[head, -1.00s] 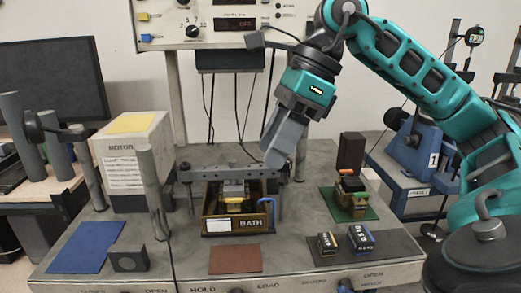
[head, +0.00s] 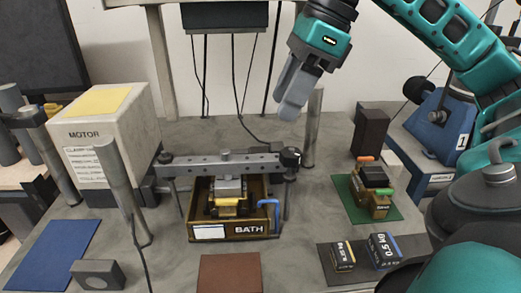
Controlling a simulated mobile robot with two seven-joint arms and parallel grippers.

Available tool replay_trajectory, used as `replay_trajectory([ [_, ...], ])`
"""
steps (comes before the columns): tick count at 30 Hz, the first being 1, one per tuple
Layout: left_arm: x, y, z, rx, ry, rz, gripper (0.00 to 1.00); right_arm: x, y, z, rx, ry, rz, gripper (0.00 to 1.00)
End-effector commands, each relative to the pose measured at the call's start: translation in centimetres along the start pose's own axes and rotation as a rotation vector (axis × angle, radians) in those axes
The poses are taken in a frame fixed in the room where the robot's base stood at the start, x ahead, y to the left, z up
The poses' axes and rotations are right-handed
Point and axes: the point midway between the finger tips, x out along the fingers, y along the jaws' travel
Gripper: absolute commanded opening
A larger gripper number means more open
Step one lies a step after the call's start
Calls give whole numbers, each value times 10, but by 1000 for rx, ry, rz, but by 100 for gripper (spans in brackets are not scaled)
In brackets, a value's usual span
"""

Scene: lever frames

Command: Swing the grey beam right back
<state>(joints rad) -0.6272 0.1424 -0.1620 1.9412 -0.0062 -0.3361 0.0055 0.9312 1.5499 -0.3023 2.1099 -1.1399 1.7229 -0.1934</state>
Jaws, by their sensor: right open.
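The grey beam (head: 222,164) lies across the back part of the brown BATH box (head: 237,238), running left to right, with small holes along its side. Its right end carries a dark block (head: 290,157), close to an upright grey post (head: 313,130). Inside the box is a grey and yellow part (head: 229,195), beneath the beam's front side. My right gripper (head: 290,98) points down, above and behind the beam's right end, apart from it. It is open and holds nothing; its fingers overlap in this view. My left gripper is not in view.
A cream MOTOR box (head: 110,132) and a slanted grey post (head: 123,190) stand left of the beam. A green board (head: 362,207) with a small device and a dark block (head: 370,132) stand to the right. A blue mat (head: 53,254) lies front left.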

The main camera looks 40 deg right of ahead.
Motion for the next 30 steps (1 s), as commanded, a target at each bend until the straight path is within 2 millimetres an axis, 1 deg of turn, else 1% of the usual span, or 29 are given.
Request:
replay_trajectory([
  [1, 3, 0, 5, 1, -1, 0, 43, 12, 1, -2, 0, 4, 3, 52],
  [9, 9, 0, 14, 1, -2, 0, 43, 68, 1, -2, 0, 3, 4, 52],
  [15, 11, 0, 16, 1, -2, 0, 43, 99, 1, -1, 0, 1, 4, 52],
  [18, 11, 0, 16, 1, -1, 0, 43, 107, 0, 0, -1, 1, 2, 52],
  [21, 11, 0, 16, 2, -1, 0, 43, 112, 1, 0, 0, 0, 2, 52],
  [29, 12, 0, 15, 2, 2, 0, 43, 112, 0, 0, 0, 0, 1, 52],
  [30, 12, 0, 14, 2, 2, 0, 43, 112, 0, 0, 0, 0, 1, 50],
])
